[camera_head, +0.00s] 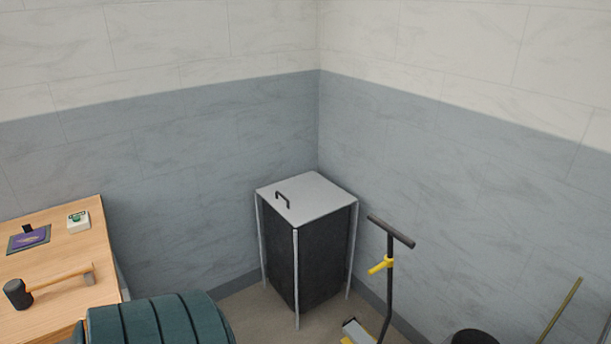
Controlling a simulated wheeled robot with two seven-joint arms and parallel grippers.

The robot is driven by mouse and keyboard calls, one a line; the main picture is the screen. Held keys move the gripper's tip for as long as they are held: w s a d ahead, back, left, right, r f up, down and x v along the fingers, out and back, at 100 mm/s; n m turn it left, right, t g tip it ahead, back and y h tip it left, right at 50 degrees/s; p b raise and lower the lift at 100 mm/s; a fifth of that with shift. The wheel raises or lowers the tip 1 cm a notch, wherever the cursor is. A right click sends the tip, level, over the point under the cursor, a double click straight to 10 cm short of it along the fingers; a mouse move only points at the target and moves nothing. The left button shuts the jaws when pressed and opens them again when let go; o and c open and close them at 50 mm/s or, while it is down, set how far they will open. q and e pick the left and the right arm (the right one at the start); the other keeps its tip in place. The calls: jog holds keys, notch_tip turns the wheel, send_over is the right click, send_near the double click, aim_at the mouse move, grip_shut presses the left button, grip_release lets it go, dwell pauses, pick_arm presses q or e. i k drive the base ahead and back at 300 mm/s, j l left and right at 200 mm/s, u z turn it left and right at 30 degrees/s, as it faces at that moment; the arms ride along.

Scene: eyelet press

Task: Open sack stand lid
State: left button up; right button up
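The sack stand (322,262) stands in the corner of the room, a black sack in a light metal frame with thin legs. Its flat grey lid (314,197) lies shut on top. A dark bar handle (282,198) sits on the lid near its left edge. Neither of my grippers shows in the head view.
A wooden table (60,270) at left holds a mallet (50,286), a purple item on a dark mat and a small white box (78,222). A green ribbed rounded object (158,322) is at the front. A T-handled tool (390,275) stands right of the stand, near a dark bucket (474,337).

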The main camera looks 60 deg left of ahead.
aim_at(304, 197)
jog(key=i, duration=0.45)
jog(key=u, duration=2)
